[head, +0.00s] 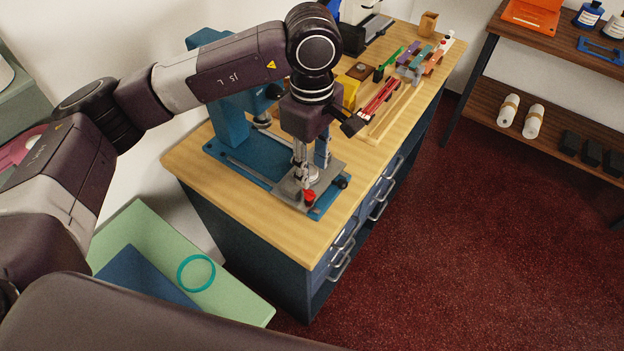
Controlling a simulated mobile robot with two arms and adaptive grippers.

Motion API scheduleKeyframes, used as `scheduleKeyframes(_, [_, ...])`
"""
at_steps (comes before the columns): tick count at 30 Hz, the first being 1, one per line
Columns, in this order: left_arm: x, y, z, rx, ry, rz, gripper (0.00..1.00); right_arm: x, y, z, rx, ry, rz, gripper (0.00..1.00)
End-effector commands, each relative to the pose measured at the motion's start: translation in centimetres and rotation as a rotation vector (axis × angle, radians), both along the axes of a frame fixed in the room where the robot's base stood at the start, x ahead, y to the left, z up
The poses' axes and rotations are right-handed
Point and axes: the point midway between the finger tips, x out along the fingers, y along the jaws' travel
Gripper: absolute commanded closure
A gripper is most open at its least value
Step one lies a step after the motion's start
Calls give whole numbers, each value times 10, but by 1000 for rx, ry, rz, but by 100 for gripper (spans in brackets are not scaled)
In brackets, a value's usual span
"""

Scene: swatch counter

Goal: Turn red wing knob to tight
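The small red wing knob (309,197) sits near the front corner of a grey metal plate (290,192). The plate is on the blue base (238,164) of a bench machine on the wooden counter. My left gripper (308,172) points down over the plate, just behind the knob in the picture. The knob shows below the fingers, and I see no grip on it. The fingers blend with metal parts around them, so their opening is unclear. A black knob (342,182) is at the plate's right side. My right gripper is out of view.
The counter (337,212) has bare wood in front of the machine. A wooden tray (392,122) with red-and-black tools lies behind right. Other small items stand farther back. A green box (240,298) with a teal ring (196,273) is lower left. A shelf (545,108) stands right.

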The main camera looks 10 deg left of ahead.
Motion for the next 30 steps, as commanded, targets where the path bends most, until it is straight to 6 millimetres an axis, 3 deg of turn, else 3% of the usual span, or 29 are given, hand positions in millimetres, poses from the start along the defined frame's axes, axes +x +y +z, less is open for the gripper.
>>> scheduleKeyframes(3, [1,0,22,-1,-4,1,66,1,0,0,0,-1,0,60])
scheduleKeyframes(9, [1,0,40,-1,-2,1,66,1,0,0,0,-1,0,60])
scheduleKeyframes(30, [0,0,42,-1,0,0,66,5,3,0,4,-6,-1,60])
